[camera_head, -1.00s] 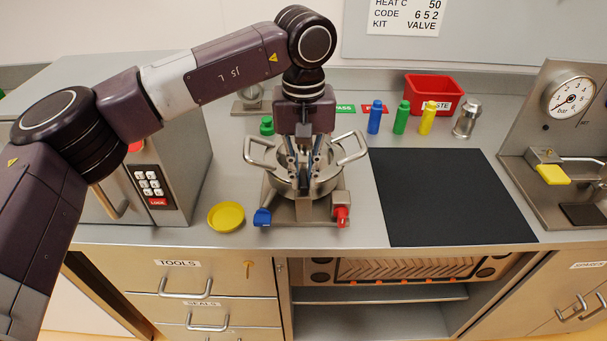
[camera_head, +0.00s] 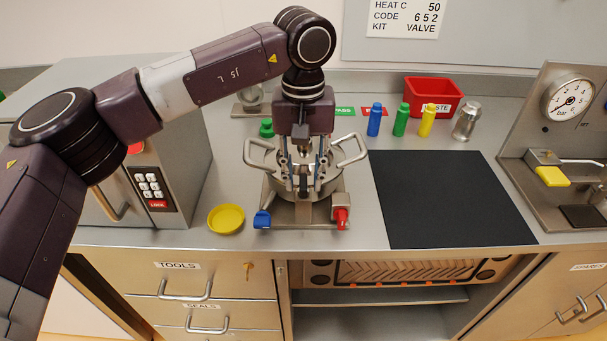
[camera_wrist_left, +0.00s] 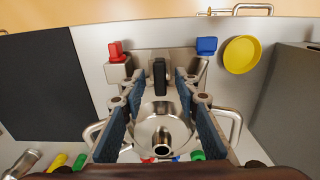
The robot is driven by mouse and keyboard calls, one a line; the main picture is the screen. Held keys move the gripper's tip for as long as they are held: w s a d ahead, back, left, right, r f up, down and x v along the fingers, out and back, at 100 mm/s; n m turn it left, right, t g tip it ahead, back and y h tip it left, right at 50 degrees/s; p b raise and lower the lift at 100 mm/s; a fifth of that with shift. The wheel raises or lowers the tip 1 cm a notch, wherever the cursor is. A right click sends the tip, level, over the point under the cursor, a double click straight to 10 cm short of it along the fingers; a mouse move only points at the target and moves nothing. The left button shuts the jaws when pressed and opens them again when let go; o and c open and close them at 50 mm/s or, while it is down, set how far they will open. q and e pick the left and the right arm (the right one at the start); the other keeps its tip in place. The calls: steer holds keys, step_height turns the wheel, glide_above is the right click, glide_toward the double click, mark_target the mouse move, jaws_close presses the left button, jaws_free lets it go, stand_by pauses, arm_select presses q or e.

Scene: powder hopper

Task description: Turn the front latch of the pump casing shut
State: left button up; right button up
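The pump casing (camera_head: 331,188) is a round steel body with two loop handles, standing on a steel base on the bench. It also shows in the left wrist view (camera_wrist_left: 177,127), with a short open pipe end in its middle. A black upright lever (camera_wrist_left: 160,72), which looks like the front latch, stands at the casing's front side between my fingertips in the wrist view. Contact with the lever cannot be told.
A blue knob (camera_head: 262,219) and a red knob (camera_head: 341,217) sit at the base's front corners. A yellow dish (camera_head: 226,219) lies to the left, beside the steel cabinet (camera_head: 190,150). Bottles and a red bin (camera_head: 433,88) stand behind. The black mat (camera_head: 450,200) is clear.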

mark_target(304, 181)
arm_select(q)
steer(key=shift+r, duration=0.15)
step_height(304, 181, up, 12)
stand_by(0.4)
steer(key=shift+f, duration=0.2)
